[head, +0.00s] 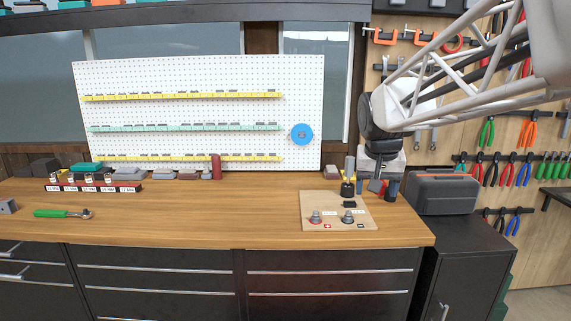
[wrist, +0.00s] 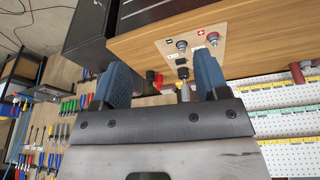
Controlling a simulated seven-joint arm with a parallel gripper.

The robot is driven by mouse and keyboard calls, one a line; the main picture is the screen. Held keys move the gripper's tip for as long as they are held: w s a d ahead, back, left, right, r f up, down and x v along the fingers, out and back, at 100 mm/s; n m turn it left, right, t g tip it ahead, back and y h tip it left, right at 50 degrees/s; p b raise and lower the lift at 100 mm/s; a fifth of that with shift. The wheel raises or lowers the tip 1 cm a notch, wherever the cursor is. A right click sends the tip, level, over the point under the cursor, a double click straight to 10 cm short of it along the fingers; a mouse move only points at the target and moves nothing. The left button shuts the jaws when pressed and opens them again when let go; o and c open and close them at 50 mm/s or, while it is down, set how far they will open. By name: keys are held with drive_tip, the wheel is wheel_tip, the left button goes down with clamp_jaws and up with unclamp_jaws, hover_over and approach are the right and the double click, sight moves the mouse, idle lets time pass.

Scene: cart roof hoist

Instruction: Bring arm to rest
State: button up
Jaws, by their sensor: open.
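My arm reaches in from the upper right of the head view. My gripper (head: 383,187) hangs over the right part of the wooden workbench (head: 210,225), just right of a small light wooden board (head: 315,201). In the wrist view my gripper (wrist: 163,70) shows two blue fingers spread apart, with nothing held between them. The board also shows in the wrist view (wrist: 226,40), beyond the fingertips. A grey-tipped tool (wrist: 184,90) and a red-ended piece (wrist: 150,78) appear in the gap, beyond the fingers. Their exact distance from the fingers is hard to tell.
The board carries two round terminals (head: 315,217), one by a red cross mark. A dark toolbox (head: 442,192) stands on a black cabinet at right. A pegboard (head: 200,115) with labelled rails stands behind the bench. A green-handled ratchet (head: 62,213) lies at left. The bench middle is clear.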

drive_tip(key=s+f, duration=0.4)
drive_tip(key=s, duration=0.5)
drive_tip(key=s+a+f+n, duration=0.1)
drive_tip(key=s+f, duration=0.3)
drive_tip(key=s, duration=0.6)
drive_tip(key=s+a+f+n, duration=0.1)
drive_tip(key=s+f, duration=0.3)
drive_tip(key=s, duration=0.5)
drive_tip(key=shift+s+y, duration=0.3)
drive_tip(key=shift+s, duration=0.1)
drive_tip(key=shift+f, duration=0.1)
